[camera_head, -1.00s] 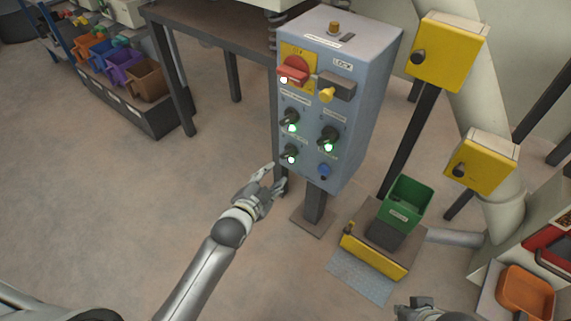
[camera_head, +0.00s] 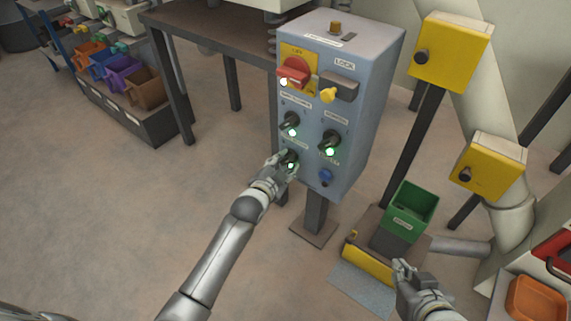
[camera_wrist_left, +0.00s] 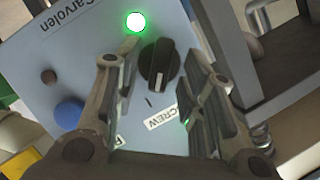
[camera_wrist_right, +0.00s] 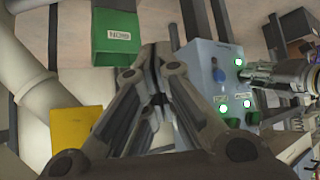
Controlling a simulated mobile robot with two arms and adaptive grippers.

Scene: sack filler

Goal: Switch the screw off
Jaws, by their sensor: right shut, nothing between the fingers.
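The blue-grey control panel (camera_head: 330,110) stands on a post. Its lower-left black knob (camera_wrist_left: 158,64) carries the label SCREW (camera_wrist_left: 160,117) in the left wrist view, and a green lamp (camera_wrist_left: 136,21) beside it is lit. My left gripper (camera_head: 277,161) is at this knob. In the left wrist view the open fingers (camera_wrist_left: 150,95) stand on either side of the knob, with gaps visible. My right gripper (camera_head: 402,268) is shut and empty, low in front of the yellow-edged platform. Its fingertips meet in the right wrist view (camera_wrist_right: 158,60).
Other black knobs with lit green lamps (camera_head: 329,152), a red switch (camera_head: 293,70), a yellow knob (camera_head: 328,94) and a blue button (camera_head: 326,177) are close by on the panel. A green bin (camera_head: 410,205) stands right of the post.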

